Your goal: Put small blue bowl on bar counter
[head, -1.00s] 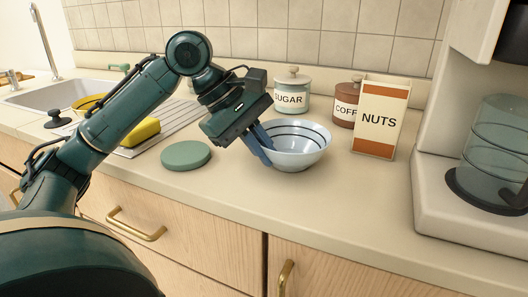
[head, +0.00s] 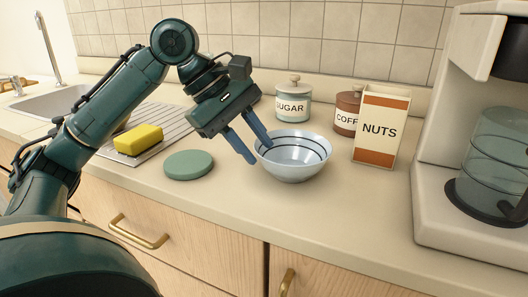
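The small blue bowl (head: 296,172), pale blue with dark rings inside, stands upright on the beige countertop (head: 225,199). My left gripper (head: 260,154) is open at the bowl's left rim. Its two blue fingers point down and are spread apart. One finger is outside the bowl on the left, and the other overlaps the rim in the picture. I cannot tell whether either finger touches the bowl. My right gripper is not in view.
A green round disc (head: 188,164) lies left of the bowl. A yellow sponge (head: 138,139) is by the sink (head: 48,101). Behind are a sugar jar (head: 292,105), a coffee jar (head: 346,118) and a nuts box (head: 379,130). A coffee machine (head: 440,205) stands right.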

